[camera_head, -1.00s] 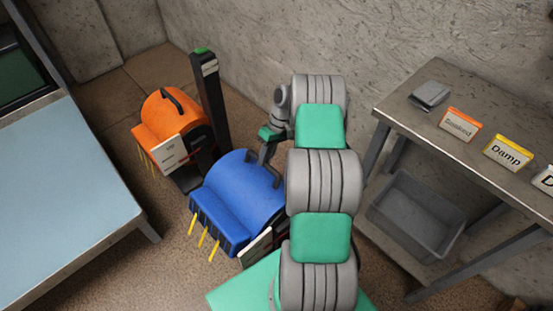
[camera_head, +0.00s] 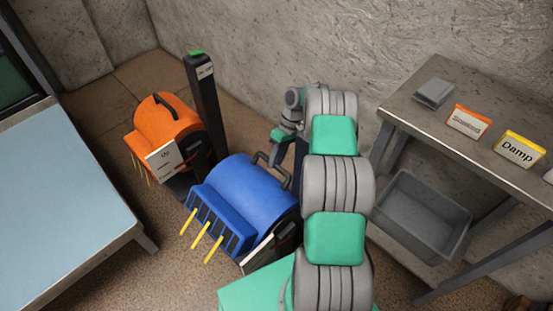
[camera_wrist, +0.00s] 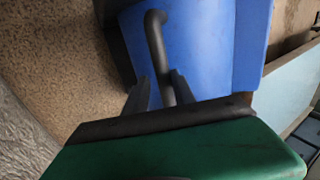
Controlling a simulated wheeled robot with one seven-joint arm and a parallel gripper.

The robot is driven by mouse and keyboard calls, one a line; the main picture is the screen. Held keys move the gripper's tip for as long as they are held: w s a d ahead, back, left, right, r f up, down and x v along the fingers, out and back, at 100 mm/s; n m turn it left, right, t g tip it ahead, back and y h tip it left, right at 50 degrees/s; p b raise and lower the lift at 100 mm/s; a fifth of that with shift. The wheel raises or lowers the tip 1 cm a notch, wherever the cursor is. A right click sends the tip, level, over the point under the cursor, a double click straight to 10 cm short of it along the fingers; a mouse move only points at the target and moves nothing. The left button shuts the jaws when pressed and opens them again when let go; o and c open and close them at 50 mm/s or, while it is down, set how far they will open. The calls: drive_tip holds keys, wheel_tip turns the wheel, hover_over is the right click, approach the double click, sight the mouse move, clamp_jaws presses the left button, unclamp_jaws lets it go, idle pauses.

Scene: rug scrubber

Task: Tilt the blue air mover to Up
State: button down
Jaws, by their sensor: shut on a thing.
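The blue air mover (camera_head: 245,193) stands on the floor in the middle of the head view, its grille with yellow streamers facing front left. Its dark handle (camera_head: 272,170) rises at the back right of the housing. My gripper (camera_head: 276,158) is at this handle, partly hidden by my arm. In the wrist view, the blue housing (camera_wrist: 195,45) fills the upper middle, and the handle (camera_wrist: 155,35) runs down between the two dark fingers of my gripper (camera_wrist: 160,85), which are shut on it. The white label plate on the blue mover's side is seen edge-on and cannot be read.
An orange air mover (camera_head: 168,125) with an "Up" plate stands behind left, beside a dark post (camera_head: 205,100) with a green top. A light blue table (camera_head: 60,200) is at left. A shelf table (camera_head: 470,150) with cards and a grey bin (camera_head: 420,215) is at right.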

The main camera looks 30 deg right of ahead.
drive_tip(key=shift+d+f, duration=0.35)
drive_tip(key=c, duration=1.3)
unclamp_jaws()
drive_tip(key=shift+w+d+f, duration=0.1)
drive_tip(key=shift+d+f, duration=0.05)
drive_tip(key=shift+a+r, duration=0.2)
drive_tip(key=shift+a, duration=0.1)
drive_tip(key=p+v, duration=0.3)
drive_tip(key=v, duration=0.4)
drive_tip(key=shift+r, duration=0.35)
drive_tip(key=shift+w+d, duration=0.1)
drive_tip(key=shift+d, duration=0.05)
